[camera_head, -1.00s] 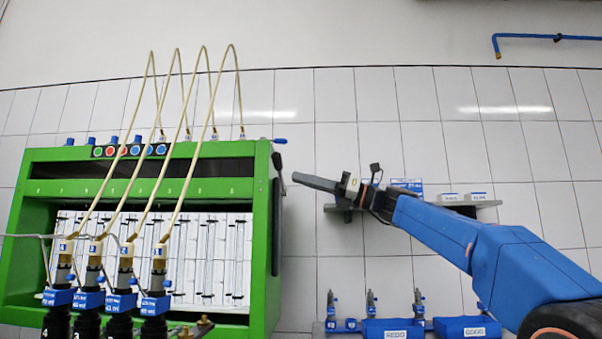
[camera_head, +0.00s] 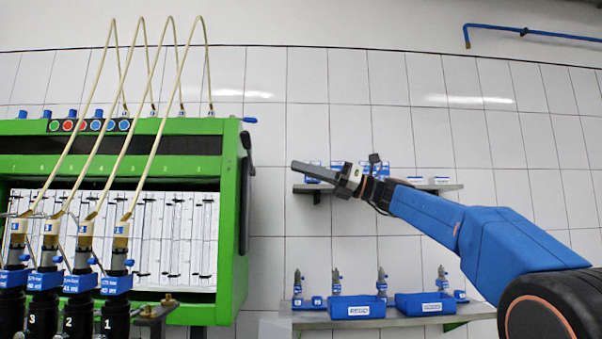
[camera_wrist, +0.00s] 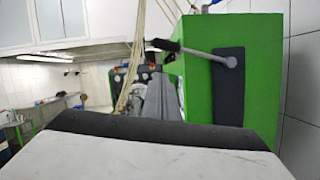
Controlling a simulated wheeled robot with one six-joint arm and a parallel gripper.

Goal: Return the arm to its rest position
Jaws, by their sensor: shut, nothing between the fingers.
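My arm is blue and reaches in from the right side of the head view, pointing left. My gripper (camera_head: 318,172) is at its end, in front of the tiled wall and to the right of the green test bench (camera_head: 232,215). The fingers are shut together with nothing between them, and they touch nothing that I can see. In the wrist view my gripper (camera_wrist: 152,98) points forward alongside the green bench side (camera_wrist: 222,125), which carries a grey handle (camera_wrist: 228,62).
Several numbered pumps (camera_head: 80,310) with pale hoses stand at the bench front. An upper wall shelf (camera_head: 445,187) lies behind my gripper. A lower shelf holds blue bins (camera_head: 357,308) and small blue fittings. A blue pipe (camera_head: 535,33) runs high on the wall.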

